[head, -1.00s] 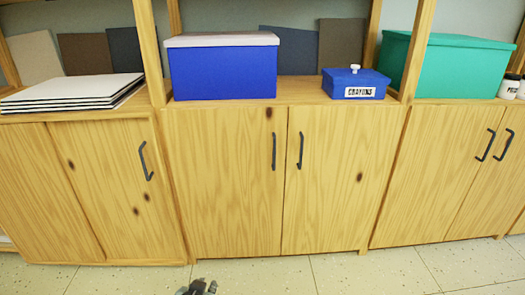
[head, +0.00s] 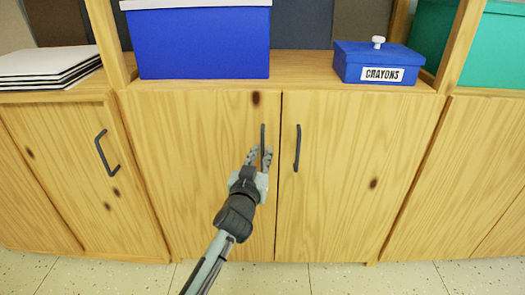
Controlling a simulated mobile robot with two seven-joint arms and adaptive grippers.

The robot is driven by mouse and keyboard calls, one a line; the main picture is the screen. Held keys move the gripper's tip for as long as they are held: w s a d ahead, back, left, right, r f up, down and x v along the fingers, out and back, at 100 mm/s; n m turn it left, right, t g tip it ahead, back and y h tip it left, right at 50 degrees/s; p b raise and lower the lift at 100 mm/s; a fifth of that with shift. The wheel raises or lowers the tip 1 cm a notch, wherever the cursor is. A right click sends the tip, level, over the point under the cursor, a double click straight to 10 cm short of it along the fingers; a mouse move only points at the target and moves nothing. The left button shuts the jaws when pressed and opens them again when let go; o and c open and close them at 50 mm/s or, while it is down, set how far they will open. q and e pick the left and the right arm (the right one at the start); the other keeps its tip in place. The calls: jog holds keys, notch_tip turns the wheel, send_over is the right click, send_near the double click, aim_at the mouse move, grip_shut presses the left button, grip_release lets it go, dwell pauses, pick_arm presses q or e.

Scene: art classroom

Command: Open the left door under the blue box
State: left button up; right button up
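The blue box (head: 204,42) with a white lid stands on the shelf top above a two-door wooden cabinet. The left door (head: 185,170) beneath it is closed and has a dark vertical handle (head: 263,135) near its right edge. My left gripper (head: 259,156) is in front of this handle, with its fingers apart on either side of the handle's lower part. I cannot tell whether they touch it. The right door (head: 345,190) is closed, with its own handle (head: 297,148). My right gripper is not in view.
A small blue crayons box (head: 377,63) stands above the right door. A stack of white boards (head: 45,66) lies at left and a green box (head: 503,50) stands at right. Closed cabinets flank this one. The pale floor (head: 330,278) in front is clear.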

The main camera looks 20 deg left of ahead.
pick_arm(q)
jog(key=shift+w+a, duration=0.1)
jog(key=shift+w, duration=0.7)
grip_shut()
